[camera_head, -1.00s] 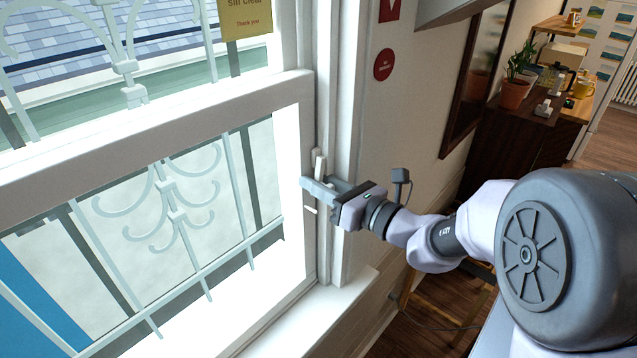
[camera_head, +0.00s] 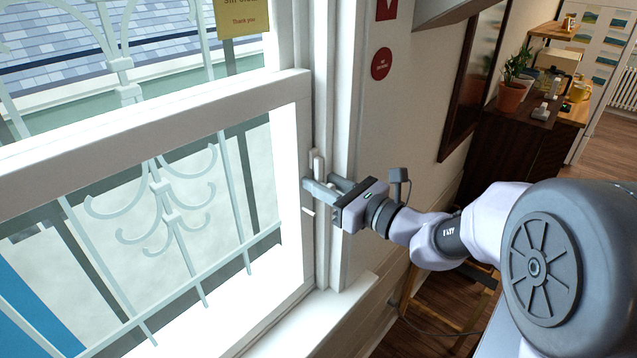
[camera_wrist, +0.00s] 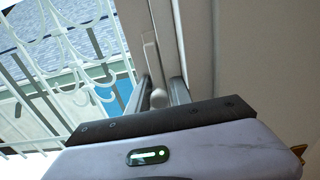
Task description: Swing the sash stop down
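The sash stop (camera_head: 317,163) is a small white lever on the right side of the white window frame, just above my gripper in the head view. In the wrist view it is a slim upright white bar (camera_wrist: 150,58) with a rounded knob (camera_wrist: 158,98) at its near end. My gripper (camera_head: 325,184) reaches the frame from the right. Its two grey fingers are apart, one on each side of the knob in the wrist view (camera_wrist: 162,92). I cannot tell whether either finger touches the knob. The fingers partly hide the stop's lower part in the head view.
The sash window (camera_head: 150,120) has a pale ornamental grille outside. The white sill (camera_head: 325,315) runs below my gripper. A red round sign (camera_head: 381,64) is on the wall to the right. A dark cabinet (camera_head: 515,135) with a potted plant (camera_head: 511,95) stands farther back.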

